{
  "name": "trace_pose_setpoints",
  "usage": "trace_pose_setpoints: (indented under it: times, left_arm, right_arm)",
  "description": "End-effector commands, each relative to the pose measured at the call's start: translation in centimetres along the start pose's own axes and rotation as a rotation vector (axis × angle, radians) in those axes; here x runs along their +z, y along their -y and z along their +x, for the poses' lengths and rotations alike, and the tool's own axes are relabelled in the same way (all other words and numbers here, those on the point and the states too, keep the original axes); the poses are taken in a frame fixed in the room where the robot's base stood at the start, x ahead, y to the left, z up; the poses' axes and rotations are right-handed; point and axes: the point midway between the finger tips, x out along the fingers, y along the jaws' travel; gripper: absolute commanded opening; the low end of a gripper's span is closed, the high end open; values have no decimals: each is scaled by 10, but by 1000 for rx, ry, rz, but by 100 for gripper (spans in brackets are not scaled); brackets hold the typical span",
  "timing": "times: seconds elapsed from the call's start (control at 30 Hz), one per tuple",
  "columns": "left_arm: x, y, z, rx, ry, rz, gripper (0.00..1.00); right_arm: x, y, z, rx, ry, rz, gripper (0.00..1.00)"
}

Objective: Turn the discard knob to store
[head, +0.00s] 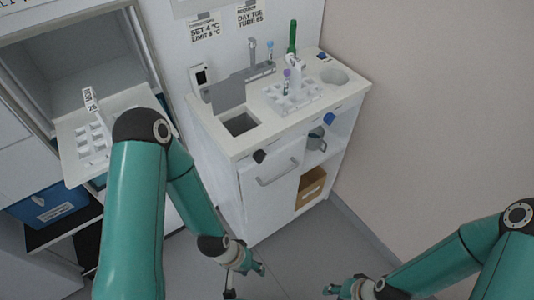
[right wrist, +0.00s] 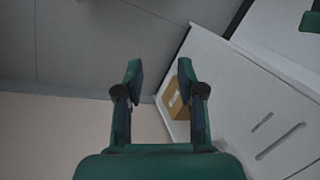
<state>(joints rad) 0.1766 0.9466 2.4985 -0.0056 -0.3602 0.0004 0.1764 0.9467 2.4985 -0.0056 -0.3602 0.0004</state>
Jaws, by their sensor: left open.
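A black knob (head: 260,156) sits on the front edge of the white counter unit, below a rectangular opening (head: 240,124) in the worktop. A blue knob (head: 329,118) sits farther right on the same edge. I see no readable label telling which is the discard knob. My left gripper (head: 248,275) is open, low over the floor in front of the unit, apart from both knobs. My right gripper (head: 335,290) is at the bottom edge of the head view, partly cut off. In the right wrist view (right wrist: 160,85) its fingers are apart with nothing between them.
A tube rack (head: 290,101) with tubes stands on the counter, near a green upright thing (head: 292,37). A cabinet door handle (head: 278,174) juts out below the black knob. A brown box (head: 311,188) sits on the lower shelf. An open cabinet with a tray (head: 75,138) is at left.

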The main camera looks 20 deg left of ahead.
Motion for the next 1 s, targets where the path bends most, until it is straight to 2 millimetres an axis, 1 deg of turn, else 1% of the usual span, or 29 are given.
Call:
trace_pose_setpoints:
  times: [0.3,0.37,0.47,0.57,0.67,0.7,0.77,0.8,0.83,0.87,0.9,0.97,1.0]
  left_arm:
    - [0,1,2,0,1,0,44]
    - [0,2,6,0,1,0,44]
    - [0,8,21,0,1,0,44]
    - [0,17,46,0,1,0,44]
    - [0,29,80,0,1,0,44]
    - [0,34,96,0,1,0,44]
    - [0,43,119,0,1,0,44]
    - [0,48,134,0,1,0,44]
    - [0,53,146,0,1,0,44]
    - [0,57,157,0,1,0,44]
    - [-1,62,172,0,1,0,44]
    - [-1,70,193,0,1,0,44]
    - [-1,74,206,0,1,0,44]
  right_arm:
    - [-1,0,1,-1,-3,-1,39]
    - [-5,0,3,-3,-17,-4,39]
    - [-23,3,11,-16,-71,-19,39]
    - [-53,9,20,-46,-168,-46,39]
    - [-92,26,27,-105,-301,-87,39]
    - [-108,36,27,-138,-362,-106,39]
    - [-130,55,25,-198,-454,-137,39]
    - [-143,69,21,-244,-513,-159,39]
    - [-151,80,17,-281,-556,-177,39]
    - [-158,91,12,-320,-596,-195,39]
    - [-165,106,5,-376,-646,-219,39]
    - [-171,129,-7,-462,-714,-257,39]
    - [-172,144,-16,-520,-752,-283,39]
